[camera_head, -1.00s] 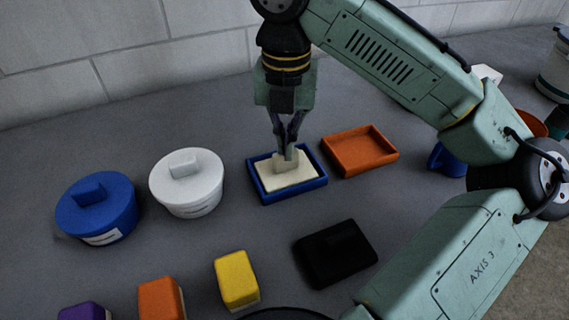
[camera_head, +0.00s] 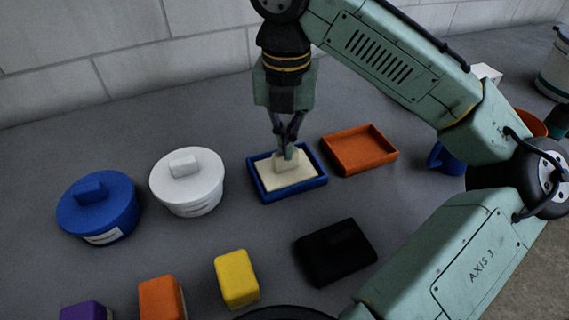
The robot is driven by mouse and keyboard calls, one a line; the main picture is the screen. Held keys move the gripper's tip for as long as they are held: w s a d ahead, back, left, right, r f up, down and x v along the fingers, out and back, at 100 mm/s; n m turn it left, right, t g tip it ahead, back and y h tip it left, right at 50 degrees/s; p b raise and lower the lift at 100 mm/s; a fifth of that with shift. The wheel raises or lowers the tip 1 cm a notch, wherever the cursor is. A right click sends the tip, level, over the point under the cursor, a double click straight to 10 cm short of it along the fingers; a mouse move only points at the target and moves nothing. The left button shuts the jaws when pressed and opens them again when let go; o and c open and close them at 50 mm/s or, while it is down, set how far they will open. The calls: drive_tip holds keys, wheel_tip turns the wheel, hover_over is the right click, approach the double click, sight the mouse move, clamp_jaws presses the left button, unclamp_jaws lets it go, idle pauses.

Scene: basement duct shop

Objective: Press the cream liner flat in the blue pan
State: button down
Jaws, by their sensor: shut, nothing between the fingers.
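The blue pan (camera_head: 291,196) is a shallow rectangular tray on the grey worktop, near the middle of the view. The cream liner (camera_head: 274,180) lies inside it and looks flat, with a raised cream block or knob in its middle. My gripper (camera_head: 289,154) points straight down over the pan. Its fingers are shut and empty, with the tips at the top of the raised part. I cannot tell for sure whether they touch it. The fingers hide part of the liner's far side.
An orange tray (camera_head: 360,151) stands close to the pan's right. A white lidded pot (camera_head: 188,191) and a blue lidded pot (camera_head: 97,216) stand to the left. A black block (camera_head: 336,253), yellow block (camera_head: 236,278) and orange block (camera_head: 161,298) are nearer. A wall closes the back.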

drive_tip(key=shift+r+p, duration=2.75)
drive_tip(key=shift+p, duration=0.5)
drive_tip(key=shift+r, duration=1.15)
